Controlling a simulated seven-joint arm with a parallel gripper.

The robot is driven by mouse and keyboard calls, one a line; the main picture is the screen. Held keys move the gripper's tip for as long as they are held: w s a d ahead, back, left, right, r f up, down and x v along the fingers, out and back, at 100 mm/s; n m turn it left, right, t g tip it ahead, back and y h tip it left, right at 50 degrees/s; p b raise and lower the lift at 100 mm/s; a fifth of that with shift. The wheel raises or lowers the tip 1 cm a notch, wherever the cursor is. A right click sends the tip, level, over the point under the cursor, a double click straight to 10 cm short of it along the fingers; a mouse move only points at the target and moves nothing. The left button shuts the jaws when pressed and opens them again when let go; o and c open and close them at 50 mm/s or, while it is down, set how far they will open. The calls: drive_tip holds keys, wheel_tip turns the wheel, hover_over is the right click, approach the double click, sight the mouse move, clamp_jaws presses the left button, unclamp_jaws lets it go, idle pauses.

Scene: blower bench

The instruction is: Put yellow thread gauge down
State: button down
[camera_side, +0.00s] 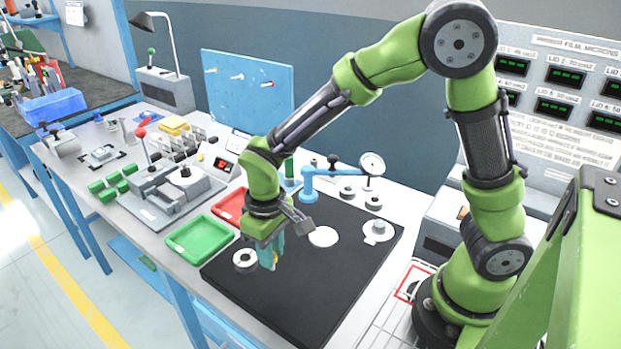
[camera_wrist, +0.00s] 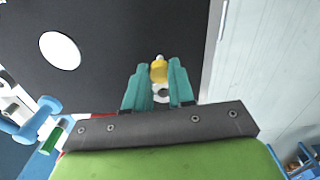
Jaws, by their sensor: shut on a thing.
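My gripper (camera_side: 272,262) is over the front part of the black mat (camera_side: 290,300), its teal fingers pointing down. In the wrist view, my gripper (camera_wrist: 159,78) is shut on the yellow thread gauge (camera_wrist: 158,71), which has a pale tip. In the side view only a small yellow part of the gauge (camera_side: 275,262) shows between the fingers. I cannot tell whether its lower end touches the mat. A ring-shaped part (camera_side: 245,259) lies on the mat just left of the fingers.
A white disc (camera_side: 322,237) and a lidded grey part (camera_side: 378,232) lie on the mat. A green tray (camera_side: 200,240) and a red tray (camera_side: 229,206) are to the left. A blue stand with a dial gauge (camera_side: 372,164) is behind. The mat's front right is clear.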

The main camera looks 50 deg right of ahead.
drive_tip(key=shift+f, duration=1.8)
drive_tip(key=shift+f, duration=0.35)
drive_tip(key=c, duration=1)
unclamp_jaws()
drive_tip(key=shift+o, duration=0.2)
drive_tip(key=shift+r, duration=0.1)
wheel_tip(320, 180, up, 12)
drive_tip(key=shift+r, duration=0.1)
drive_tip(key=s+d+r+m+t+y, duration=0.2)
drive_tip(key=s+d+r+m+t, duration=0.3)
drive_tip(key=s+d+r+t, duration=0.2)
drive_tip(key=s+d+r, duration=0.2)
drive_tip(key=s, duration=0.1)
drive_tip(key=shift+s+d+r, duration=0.15)
drive_tip(key=shift+s+r, duration=0.1)
